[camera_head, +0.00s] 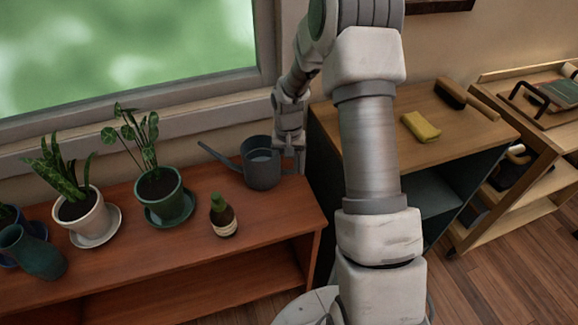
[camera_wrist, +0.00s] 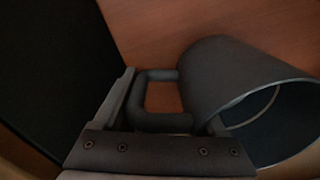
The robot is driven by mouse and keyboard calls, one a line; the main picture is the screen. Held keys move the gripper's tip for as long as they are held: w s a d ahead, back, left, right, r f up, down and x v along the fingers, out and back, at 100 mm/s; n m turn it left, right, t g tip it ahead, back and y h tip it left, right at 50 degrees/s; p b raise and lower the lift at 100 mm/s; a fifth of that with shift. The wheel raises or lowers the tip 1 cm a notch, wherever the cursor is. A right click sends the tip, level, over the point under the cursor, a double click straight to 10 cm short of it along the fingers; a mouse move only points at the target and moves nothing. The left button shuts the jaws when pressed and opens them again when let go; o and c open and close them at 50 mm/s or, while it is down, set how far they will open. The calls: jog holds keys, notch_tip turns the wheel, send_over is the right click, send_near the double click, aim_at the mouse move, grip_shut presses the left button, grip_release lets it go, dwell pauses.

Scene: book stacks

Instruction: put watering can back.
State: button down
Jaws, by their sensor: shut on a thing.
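The watering can (camera_head: 262,168) is dark grey with a long spout pointing left. In the head view it is at the right end of the reddish wooden shelf (camera_head: 275,215), upright, at or just above the top; I cannot tell which. My gripper (camera_head: 291,160) is at its right side, shut on its handle. In the wrist view the looped handle (camera_wrist: 158,122) lies between my gripper's fingers (camera_wrist: 170,125), and the round can body (camera_wrist: 225,75) is to the right, with its open rim facing the lower right.
A dark bottle (camera_head: 222,215), a green pot (camera_head: 160,192), a white pot (camera_head: 85,215) and a teal vase (camera_head: 32,255) stand left of the can.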

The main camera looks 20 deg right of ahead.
jog(key=shift+f, duration=0.15)
grip_release()
